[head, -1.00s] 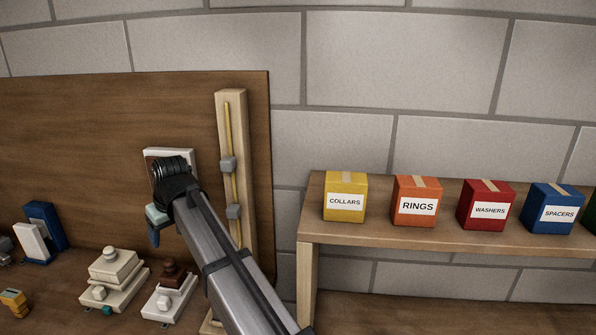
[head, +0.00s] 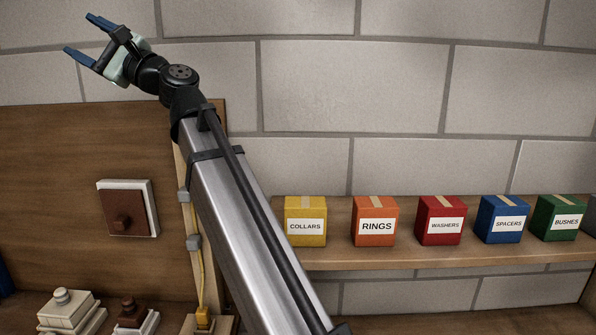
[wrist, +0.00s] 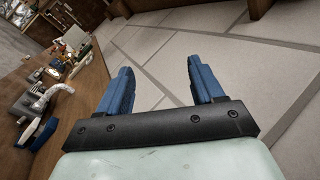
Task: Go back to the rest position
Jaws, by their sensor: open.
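My gripper (head: 82,38) is raised at the upper left of the head view, in front of the block wall and above the top edge of the brown board. Its two blue fingers are spread apart with nothing between them. In the wrist view my gripper (wrist: 160,75) also shows open and empty, with pale floor or wall blocks beyond the fingers. My arm runs from the bottom middle of the head view up to the left.
The brown board (head: 60,150) carries a white-framed brown plate (head: 127,208). A shelf (head: 390,255) holds boxes labelled collars (head: 305,222), rings (head: 375,222), washers (head: 440,220), spacers (head: 502,220) and bushes (head: 557,218). In the wrist view, a cluttered wooden bench (wrist: 90,110) lies at left.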

